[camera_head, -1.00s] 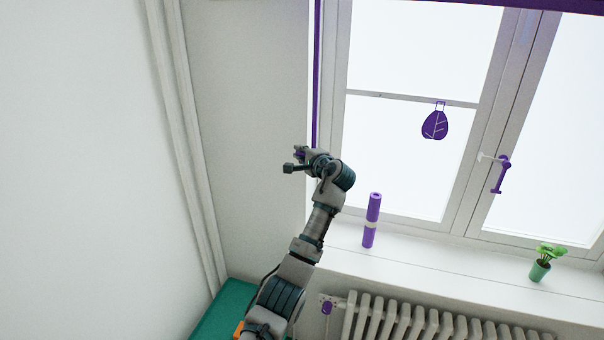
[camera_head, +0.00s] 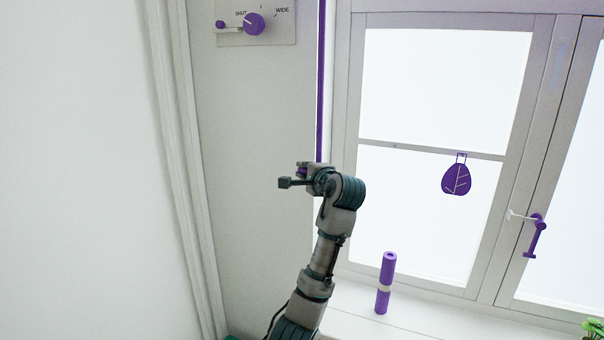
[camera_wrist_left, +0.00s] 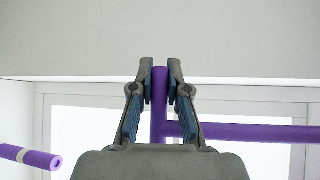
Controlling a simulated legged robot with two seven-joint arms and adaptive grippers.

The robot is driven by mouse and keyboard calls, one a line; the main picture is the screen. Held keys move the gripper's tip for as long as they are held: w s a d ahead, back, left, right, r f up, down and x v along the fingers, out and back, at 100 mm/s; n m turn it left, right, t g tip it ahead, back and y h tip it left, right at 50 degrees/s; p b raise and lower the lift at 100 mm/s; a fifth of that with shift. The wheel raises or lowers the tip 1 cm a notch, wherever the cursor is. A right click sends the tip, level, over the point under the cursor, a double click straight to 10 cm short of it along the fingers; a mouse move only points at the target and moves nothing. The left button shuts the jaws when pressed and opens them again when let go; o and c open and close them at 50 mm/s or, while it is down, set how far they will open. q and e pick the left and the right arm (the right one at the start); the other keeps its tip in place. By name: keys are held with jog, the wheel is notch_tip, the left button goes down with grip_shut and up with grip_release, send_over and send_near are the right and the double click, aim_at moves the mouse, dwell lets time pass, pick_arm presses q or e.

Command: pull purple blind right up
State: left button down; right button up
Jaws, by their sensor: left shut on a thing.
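A slim purple strip (camera_head: 321,85) hangs along the left side of the window in the head view. It runs up out of the top of the picture. My left gripper (camera_head: 305,172) is at the strip's visible lower end. In the left wrist view, my left gripper (camera_wrist_left: 160,85) is shut on a purple bar (camera_wrist_left: 159,105). The purple strip (camera_wrist_left: 260,132) runs sideways from this bar to the right edge there. No part of a blind shows across the glass; anything above the top edge is out of view. My right gripper is out of view.
A purple roll (camera_head: 385,285) stands on the white sill (camera_head: 420,325). A purple leaf-shaped ornament (camera_head: 456,178) hangs at the window. A purple window handle (camera_head: 536,236) is at right, and a plant (camera_head: 594,327) at the lower right. A wall plate with a purple knob (camera_head: 254,24) is upper left.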

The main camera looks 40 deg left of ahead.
pick_arm(q)
jog(key=c, duration=1.4)
grip_release()
jog(key=shift+w+d+r, duration=0.1)
jog(key=shift+d+r, duration=0.1)
jog(key=shift+d, duration=0.2)
jog(key=v, duration=1.2)
jog(key=shift+a+f, duration=0.15)
jog(key=shift+f, duration=0.05)
